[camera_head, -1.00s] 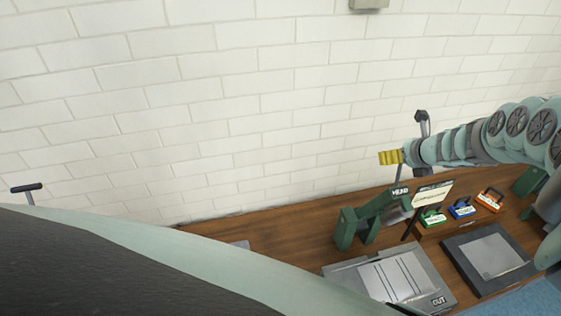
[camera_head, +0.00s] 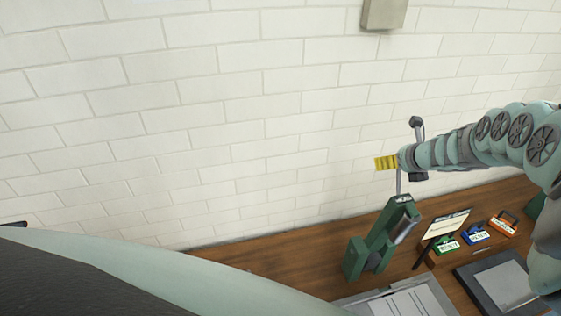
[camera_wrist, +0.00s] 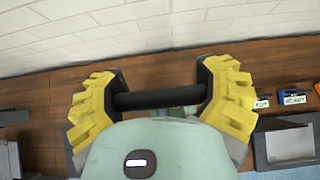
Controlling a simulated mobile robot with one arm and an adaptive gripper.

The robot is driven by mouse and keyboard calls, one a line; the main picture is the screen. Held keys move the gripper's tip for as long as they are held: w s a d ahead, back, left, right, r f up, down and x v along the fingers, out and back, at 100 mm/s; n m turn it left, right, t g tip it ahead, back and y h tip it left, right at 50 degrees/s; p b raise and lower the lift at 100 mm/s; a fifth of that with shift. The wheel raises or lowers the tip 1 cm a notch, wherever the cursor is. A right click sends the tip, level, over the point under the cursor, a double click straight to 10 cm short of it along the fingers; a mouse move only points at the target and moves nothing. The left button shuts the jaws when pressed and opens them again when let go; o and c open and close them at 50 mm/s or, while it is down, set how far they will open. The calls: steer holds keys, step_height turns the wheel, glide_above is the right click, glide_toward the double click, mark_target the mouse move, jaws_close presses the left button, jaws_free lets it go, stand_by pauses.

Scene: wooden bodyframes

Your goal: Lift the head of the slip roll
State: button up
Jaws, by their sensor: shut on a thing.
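The slip roll shows in the head view as a green stand (camera_head: 355,260) on the bench with a green head (camera_head: 386,232) joined to it. The head slants up to the right, and a grey roller (camera_head: 404,225) shows at its upper end. A thin grey rod (camera_head: 398,184) rises from the head to my gripper (camera_head: 386,162), whose yellow fingers are above the head. In the wrist view my gripper (camera_wrist: 160,96) has its two yellow fingers at either end of a black bar handle (camera_wrist: 165,98). It is shut on that handle. The grip in the head view is partly hidden.
A dark tray (camera_head: 497,283) and a grey plate (camera_head: 398,302) lie in front. A white brick wall (camera_head: 230,130) stands behind the wooden bench (camera_head: 280,263).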

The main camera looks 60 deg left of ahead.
steer(key=o, duration=1.2)
steer(key=shift+s+d+f, duration=0.1)
steer(key=shift+d+f, duration=0.3)
steer(key=shift+o, duration=0.2)
steer(key=shift+a+r, duration=0.1)
steer(key=shift+r, duration=0.05)
steer(key=shift+r, duration=4.85)
